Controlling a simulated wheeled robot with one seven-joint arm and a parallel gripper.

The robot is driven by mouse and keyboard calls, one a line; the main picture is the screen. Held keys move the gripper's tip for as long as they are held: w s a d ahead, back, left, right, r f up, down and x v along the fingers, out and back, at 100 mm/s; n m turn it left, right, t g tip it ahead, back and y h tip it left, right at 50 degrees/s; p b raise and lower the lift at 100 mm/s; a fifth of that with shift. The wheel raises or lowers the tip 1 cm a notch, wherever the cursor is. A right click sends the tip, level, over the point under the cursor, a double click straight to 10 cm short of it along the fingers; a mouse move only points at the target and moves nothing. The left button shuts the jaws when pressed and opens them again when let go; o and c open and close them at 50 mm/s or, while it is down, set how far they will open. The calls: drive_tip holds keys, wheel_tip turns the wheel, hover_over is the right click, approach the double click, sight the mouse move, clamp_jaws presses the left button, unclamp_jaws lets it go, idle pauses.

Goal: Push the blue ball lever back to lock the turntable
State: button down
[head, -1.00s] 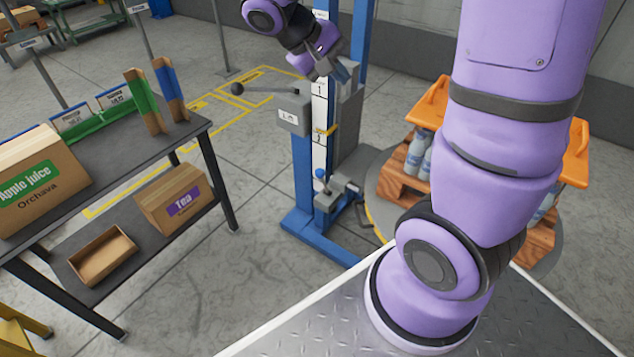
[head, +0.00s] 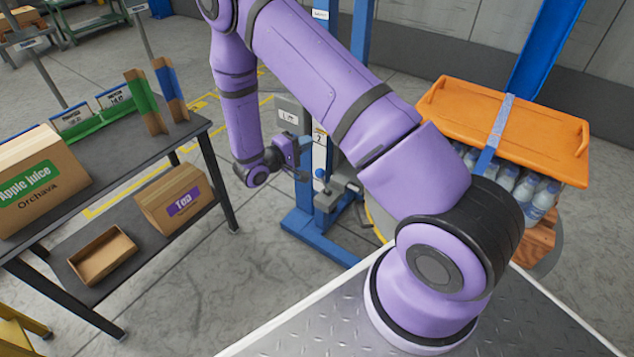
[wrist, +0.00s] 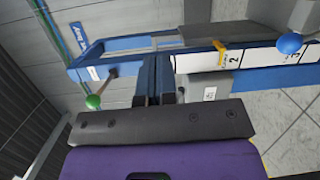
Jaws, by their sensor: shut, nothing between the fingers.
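The blue ball lever (head: 320,174) stands low on the blue post, above a small grey bracket. Its blue ball (wrist: 290,43) also shows at the upper right of the wrist view. My gripper (head: 303,172) is down close to the left of the ball in the head view; whether it touches cannot be told there. In the wrist view my gripper (wrist: 153,82) is shut and empty, with the ball well to the right of its fingers. The turntable (head: 384,222) is a grey disc right of the post, mostly hidden by my arm.
A pallet with bottles under an orange tray (head: 520,125) sits on the turntable. A green ball lever (wrist: 93,101) shows left in the wrist view. A dark table (head: 190,128) with cartons stands at the left. Floor between table and post is free.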

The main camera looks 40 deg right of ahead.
sight(319, 177)
drive_tip(key=s+a+f+n+t+y, duration=0.1)
drive_tip(key=f+t, duration=0.3)
drive_tip(key=f, duration=0.8)
drive_tip(key=s+a+f+n+t+y, duration=0.2)
drive_tip(key=s+f+n+t, duration=0.1)
drive_tip(key=f, duration=0.9)
drive_tip(key=shift+s+a+n+t, duration=0.15)
drive_tip(key=shift+a+n+t, duration=0.2)
drive_tip(key=shift+n+t, duration=0.6)
drive_tip(key=x, duration=1.4)
drive_tip(key=shift+a, duration=0.1)
